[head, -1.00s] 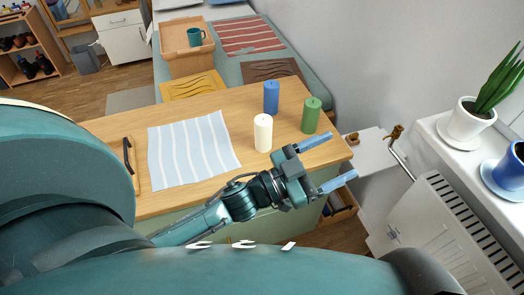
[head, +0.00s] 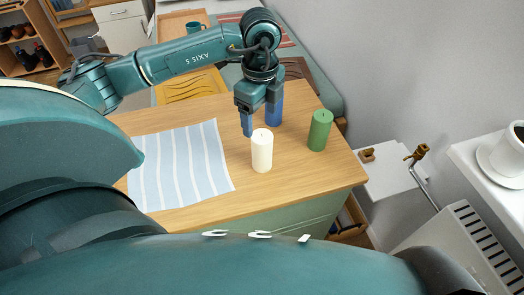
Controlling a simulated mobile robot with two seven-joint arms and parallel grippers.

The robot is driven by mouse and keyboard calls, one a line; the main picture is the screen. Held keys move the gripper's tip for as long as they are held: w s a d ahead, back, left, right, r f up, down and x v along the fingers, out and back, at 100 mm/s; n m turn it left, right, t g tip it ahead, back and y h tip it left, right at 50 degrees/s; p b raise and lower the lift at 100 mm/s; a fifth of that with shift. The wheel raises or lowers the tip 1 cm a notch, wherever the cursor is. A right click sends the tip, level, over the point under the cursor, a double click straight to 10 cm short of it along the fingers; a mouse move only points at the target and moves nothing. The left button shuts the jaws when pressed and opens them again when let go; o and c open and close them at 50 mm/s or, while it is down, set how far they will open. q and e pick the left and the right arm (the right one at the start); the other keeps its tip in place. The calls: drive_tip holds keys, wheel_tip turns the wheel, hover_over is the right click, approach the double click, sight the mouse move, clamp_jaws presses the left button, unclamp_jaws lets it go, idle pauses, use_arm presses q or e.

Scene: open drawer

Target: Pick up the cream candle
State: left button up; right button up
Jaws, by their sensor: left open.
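The cream candle (head: 262,152) stands upright on the wooden tabletop (head: 215,206), near its front right part. My left gripper (head: 259,124) points down from above, just behind and above the cream candle's top. I see no contact with the cream candle. My right gripper is out of view.
The green candle (head: 320,130) stands to the right of the cream one. A striped cloth (head: 180,165) lies on the left. An open drawer (head: 352,222) shows below the table's right end.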

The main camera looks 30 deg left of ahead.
sight(262, 135)
use_arm(q)
wheel_tip(262, 135, down, 10)
drive_tip(key=shift+d+p, duration=0.15)
drive_tip(key=shift+p, duration=0.15)
drive_tip(key=shift+c, duration=0.5)
drive_tip(key=c, duration=1.1)
drive_tip(key=shift+r, duration=0.1)
